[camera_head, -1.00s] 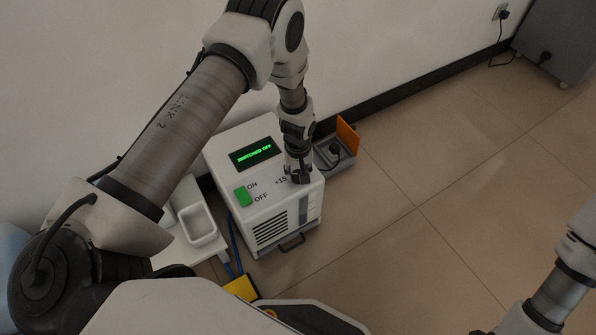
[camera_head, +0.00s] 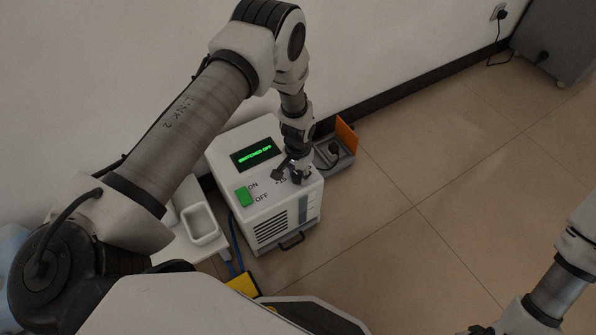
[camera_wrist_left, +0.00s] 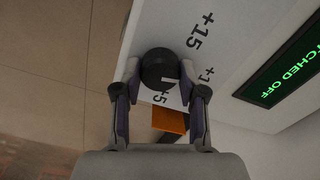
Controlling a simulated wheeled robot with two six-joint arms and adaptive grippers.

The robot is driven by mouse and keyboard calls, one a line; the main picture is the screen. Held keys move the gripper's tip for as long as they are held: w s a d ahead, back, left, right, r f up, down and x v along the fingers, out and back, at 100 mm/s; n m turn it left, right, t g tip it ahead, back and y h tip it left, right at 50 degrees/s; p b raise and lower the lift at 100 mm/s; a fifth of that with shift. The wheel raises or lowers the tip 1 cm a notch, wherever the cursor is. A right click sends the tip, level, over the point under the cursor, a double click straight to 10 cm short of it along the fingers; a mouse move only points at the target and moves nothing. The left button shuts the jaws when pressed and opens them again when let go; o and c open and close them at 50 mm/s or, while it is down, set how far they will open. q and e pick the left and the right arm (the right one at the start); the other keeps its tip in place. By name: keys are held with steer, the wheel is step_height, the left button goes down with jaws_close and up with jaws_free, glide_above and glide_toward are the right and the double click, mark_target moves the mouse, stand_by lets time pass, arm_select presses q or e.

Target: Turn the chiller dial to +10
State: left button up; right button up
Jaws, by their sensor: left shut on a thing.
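The chiller (camera_head: 275,215) is a white box with a green-lit display (camera_head: 256,154) reading SWITCHED OFF and a green ON/OFF switch (camera_head: 243,196). Its black round dial (camera_wrist_left: 158,66) shows in the left wrist view, with labels +15, a partly hidden +1-something and +5 around it. A short white mark on the dial's lower edge faces the +5 side; its exact setting is unclear. My left gripper (camera_head: 296,176) is over the chiller top, its fingers shut on the dial from both sides. My right gripper (camera_head: 481,328) is only partly in view at the bottom edge, apart from the chiller.
A grey tray with an orange flap (camera_head: 346,137) and a black plug stands right behind the chiller. A white container (camera_head: 200,226) is at its left, and a yellow object (camera_head: 243,284) lies in front. The wall is close behind; the tiled floor to the right is clear.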

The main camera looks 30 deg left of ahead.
mark_target(298, 174)
arm_select(q)
steer(key=shift+m, duration=1.1)
steer(key=o, duration=1.1)
steer(key=shift+o, duration=0.2)
step_height(298, 174, up, 12)
